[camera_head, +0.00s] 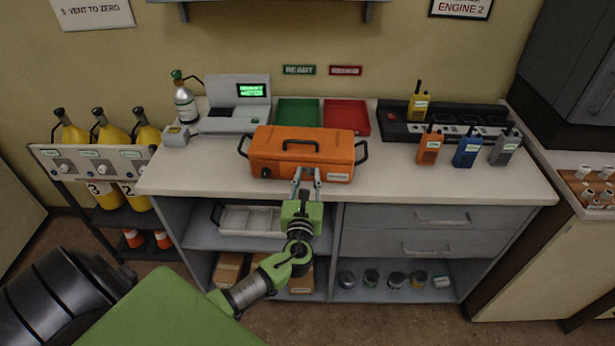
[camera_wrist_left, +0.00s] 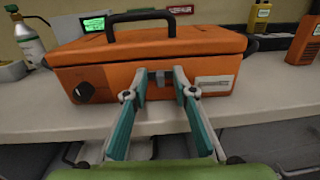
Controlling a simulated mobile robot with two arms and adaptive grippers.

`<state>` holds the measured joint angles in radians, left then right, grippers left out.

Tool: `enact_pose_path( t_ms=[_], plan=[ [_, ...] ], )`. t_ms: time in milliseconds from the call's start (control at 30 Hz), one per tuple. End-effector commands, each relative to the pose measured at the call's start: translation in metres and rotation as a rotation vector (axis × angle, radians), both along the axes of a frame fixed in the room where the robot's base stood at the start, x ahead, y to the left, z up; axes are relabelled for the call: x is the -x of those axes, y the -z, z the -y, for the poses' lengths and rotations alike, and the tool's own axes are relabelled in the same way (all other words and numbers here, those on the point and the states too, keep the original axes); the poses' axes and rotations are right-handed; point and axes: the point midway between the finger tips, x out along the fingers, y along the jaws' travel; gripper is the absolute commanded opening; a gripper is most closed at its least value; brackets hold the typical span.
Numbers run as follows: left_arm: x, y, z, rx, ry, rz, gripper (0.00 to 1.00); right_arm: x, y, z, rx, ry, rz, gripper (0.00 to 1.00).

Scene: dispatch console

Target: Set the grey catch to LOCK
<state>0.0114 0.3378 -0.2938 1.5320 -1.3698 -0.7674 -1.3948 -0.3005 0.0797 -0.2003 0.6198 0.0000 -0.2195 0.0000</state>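An orange case (camera_head: 284,148) with a black top handle and black side handles stands closed near the front edge of the worktop. In the left wrist view the case (camera_wrist_left: 210,60) fills the upper middle. A small grey catch (camera_wrist_left: 159,78) is on its front face, between my fingertips; I cannot tell if they touch it. A dark round knob (camera_wrist_left: 84,92) is at the left of the front and a pale label (camera_wrist_left: 214,84) at the right. My left gripper (camera_head: 307,174) is open, also seen in the left wrist view (camera_wrist_left: 160,82). My right gripper is not in view.
Behind the case are a green tray (camera_head: 299,112) and a red tray (camera_head: 347,117). A test unit (camera_head: 237,104) with a gas bottle (camera_head: 185,104) stands left; several radios (camera_head: 466,147) stand right.

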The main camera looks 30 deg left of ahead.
Motion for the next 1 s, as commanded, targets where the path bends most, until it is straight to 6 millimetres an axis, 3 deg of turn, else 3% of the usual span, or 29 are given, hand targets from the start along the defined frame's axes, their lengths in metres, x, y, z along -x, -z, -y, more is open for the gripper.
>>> enact_pose_path(
  t_ms=[167,267,467,700,967,1000],
  plan=[
    [0.000,0.000,0.000,0.000,0.000,0.000,0.25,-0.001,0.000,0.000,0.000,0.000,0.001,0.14],
    [0.000,0.000,0.000,0.000,0.000,0.000,0.00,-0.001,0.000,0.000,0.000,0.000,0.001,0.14],
    [0.001,0.000,-0.001,-0.001,0.000,0.000,0.00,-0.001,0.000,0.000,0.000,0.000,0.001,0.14],
    [0.014,0.001,-0.024,-0.002,-0.001,-0.002,0.00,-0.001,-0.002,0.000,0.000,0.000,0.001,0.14],
    [0.014,0.001,-0.025,0.000,-0.001,-0.001,0.00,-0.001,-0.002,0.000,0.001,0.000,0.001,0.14],
    [0.014,0.001,-0.025,0.000,-0.002,-0.001,0.18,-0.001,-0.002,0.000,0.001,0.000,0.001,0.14]
  ],
)
